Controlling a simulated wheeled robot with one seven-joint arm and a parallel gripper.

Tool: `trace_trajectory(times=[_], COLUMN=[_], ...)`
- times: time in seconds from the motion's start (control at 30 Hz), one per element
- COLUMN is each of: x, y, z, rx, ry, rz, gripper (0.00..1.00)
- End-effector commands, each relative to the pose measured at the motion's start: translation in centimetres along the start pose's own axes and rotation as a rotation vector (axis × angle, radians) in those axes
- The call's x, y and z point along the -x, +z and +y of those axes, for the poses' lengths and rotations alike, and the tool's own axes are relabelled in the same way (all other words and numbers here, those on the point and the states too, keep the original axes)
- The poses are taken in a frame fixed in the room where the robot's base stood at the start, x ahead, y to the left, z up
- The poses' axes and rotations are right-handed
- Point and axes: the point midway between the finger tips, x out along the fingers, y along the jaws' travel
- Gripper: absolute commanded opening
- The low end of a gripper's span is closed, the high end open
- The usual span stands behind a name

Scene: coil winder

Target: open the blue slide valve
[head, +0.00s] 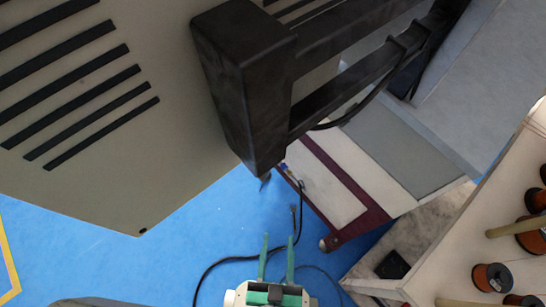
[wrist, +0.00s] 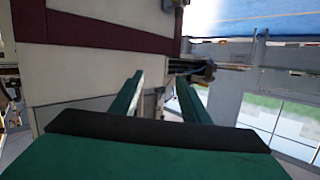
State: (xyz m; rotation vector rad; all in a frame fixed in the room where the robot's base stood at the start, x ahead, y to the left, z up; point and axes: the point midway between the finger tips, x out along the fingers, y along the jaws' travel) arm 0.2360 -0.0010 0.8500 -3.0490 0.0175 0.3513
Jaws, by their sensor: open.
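My gripper (head: 278,240) is at the bottom middle of the head view, its two green fingers apart with nothing between them. In the wrist view the gripper (wrist: 159,76) also shows open and empty. A tiny blue part (head: 284,168) shows at the left edge of the white and maroon cabinet, above and beyond the fingertips in the head view. It may be the blue slide valve, but it is too small to tell. In the wrist view a dark, bluish fitting with thin pipes (wrist: 204,72) shows beyond the right finger; I cannot tell whether it is the valve.
A large beige housing with black slots (head: 90,120) fills the upper left. A black beam end (head: 243,85) hangs in front of the cabinet (head: 335,185). A black cable (head: 208,268) lies on the blue floor (head: 190,245). A shelf with copper spools (head: 492,277) stands at right.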

Motion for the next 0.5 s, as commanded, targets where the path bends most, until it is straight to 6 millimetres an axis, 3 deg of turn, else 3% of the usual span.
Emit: trace_trajectory(times=[0.27, 0.5], x=[-6.8, -15.0], y=[8.7, 15.2], z=[1.0, 1.2], rx=[-0.421, -0.848], ry=[-0.028, -0.069], rz=[0.032, 0.049], gripper=[0.42, 0.42])
